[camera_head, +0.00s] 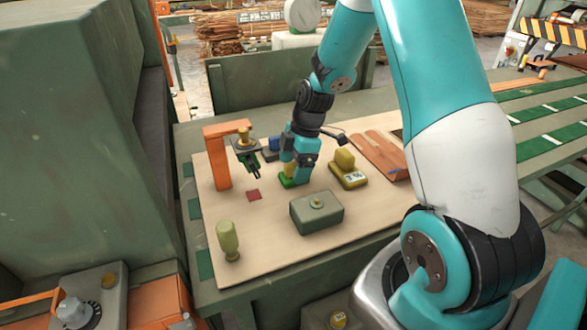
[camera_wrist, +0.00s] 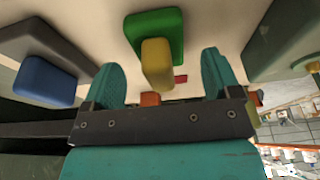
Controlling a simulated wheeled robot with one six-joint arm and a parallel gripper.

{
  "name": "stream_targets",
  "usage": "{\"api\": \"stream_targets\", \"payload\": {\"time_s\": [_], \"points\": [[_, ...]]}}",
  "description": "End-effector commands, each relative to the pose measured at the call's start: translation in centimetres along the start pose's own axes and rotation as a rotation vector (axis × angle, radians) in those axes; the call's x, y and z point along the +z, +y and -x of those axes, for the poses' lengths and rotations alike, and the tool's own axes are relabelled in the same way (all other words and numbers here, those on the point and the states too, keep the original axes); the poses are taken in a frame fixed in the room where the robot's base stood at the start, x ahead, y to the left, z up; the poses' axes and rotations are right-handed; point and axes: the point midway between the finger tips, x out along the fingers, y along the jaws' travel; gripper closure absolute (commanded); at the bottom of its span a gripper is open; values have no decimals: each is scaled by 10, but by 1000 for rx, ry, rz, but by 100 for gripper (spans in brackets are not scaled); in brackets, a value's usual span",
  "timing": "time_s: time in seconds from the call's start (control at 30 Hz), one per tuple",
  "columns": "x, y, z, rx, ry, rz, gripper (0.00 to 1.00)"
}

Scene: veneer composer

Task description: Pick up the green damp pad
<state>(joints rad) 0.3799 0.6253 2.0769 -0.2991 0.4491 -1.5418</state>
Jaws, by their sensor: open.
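The green damp pad (camera_head: 288,182) lies on the pale board, a green base with a yellow handle block on top. In the wrist view its green base (camera_wrist: 170,35) shows at top centre, with the yellow handle (camera_wrist: 157,65) rising toward the camera. My gripper (camera_head: 291,165) is directly over it, pointing down, and hides part of it in the head view. In the wrist view its two teal fingers (camera_wrist: 161,72) stand apart on either side of the yellow handle, with a gap on each side. It is open and holds nothing.
Near it stand a blue-topped block (camera_head: 271,147), a yellow gauge device (camera_head: 346,168), a grey-green box (camera_head: 316,212), an orange bracket (camera_head: 216,158) with a dark tool, and a green bottle-like handle (camera_head: 228,240). A red square (camera_head: 254,195) lies flat.

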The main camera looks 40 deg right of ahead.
Motion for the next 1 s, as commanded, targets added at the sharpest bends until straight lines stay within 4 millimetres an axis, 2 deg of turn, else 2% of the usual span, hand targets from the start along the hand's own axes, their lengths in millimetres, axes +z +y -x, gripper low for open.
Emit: {"api": "stream_targets", "payload": {"time_s": [0.2,0.4,0.43,0.6,0.67,1.0], "points": [[-1,0,-20,-2,1,1,17],[0,0,-22,1,0,0,17],[0,0,-22,1,1,0,19],[0,0,-21,0,1,0,58],[0,0,-21,0,1,0,71],[-1,0,-19,1,1,0,71]]}}
